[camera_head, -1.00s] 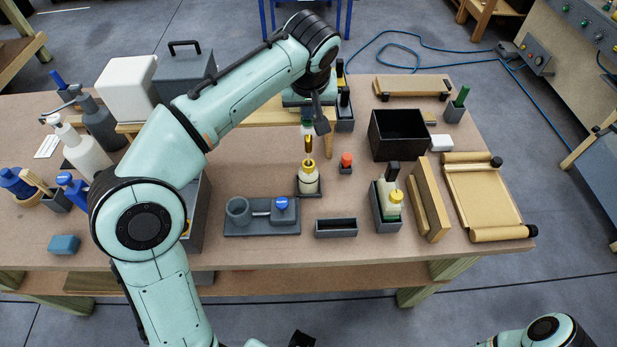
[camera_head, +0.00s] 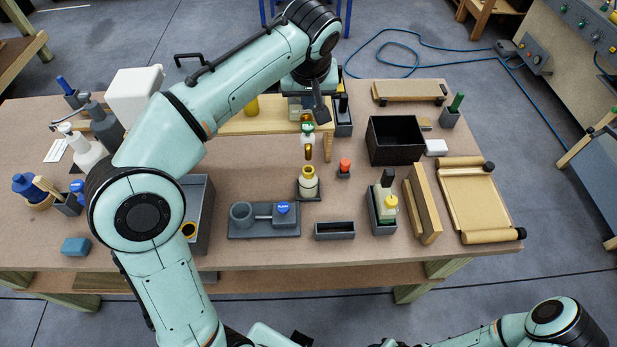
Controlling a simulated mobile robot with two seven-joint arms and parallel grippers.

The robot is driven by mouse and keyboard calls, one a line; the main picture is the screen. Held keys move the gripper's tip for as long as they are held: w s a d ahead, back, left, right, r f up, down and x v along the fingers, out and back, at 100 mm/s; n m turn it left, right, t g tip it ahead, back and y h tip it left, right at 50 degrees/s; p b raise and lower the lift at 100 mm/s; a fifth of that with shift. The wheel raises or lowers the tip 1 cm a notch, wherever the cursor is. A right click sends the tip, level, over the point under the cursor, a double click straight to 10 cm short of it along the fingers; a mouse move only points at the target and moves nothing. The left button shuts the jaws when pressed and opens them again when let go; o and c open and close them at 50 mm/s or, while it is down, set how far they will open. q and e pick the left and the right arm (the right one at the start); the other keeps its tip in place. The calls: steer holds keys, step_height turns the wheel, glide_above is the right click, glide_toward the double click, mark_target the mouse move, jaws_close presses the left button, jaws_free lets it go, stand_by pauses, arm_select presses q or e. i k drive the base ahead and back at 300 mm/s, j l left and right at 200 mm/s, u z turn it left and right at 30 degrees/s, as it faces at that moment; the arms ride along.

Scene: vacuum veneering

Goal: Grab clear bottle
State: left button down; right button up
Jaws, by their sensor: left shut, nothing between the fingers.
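My left gripper (camera_head: 319,108) is over the back middle of the bench, at the raised wooden shelf. Its dark fingers point down and are shut with nothing held. A small pale, see-through-looking bottle with a green band (camera_head: 308,130) stands just below and left of the fingers, apart from them as far as I can tell. A cream bottle with a gold neck (camera_head: 308,183) stands upright in a dark holder in front of it. I cannot tell for certain which one is the clear bottle. My right arm shows at the bottom right, its gripper out of frame.
A black open box (camera_head: 395,140) stands right of the gripper. A red-capped item (camera_head: 344,168), a grey jig (camera_head: 264,220) and a small grey tray (camera_head: 334,230) lie in front. My left arm covers much of the bench's left side.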

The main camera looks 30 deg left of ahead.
mark_target(307, 179)
steer(key=k, duration=1)
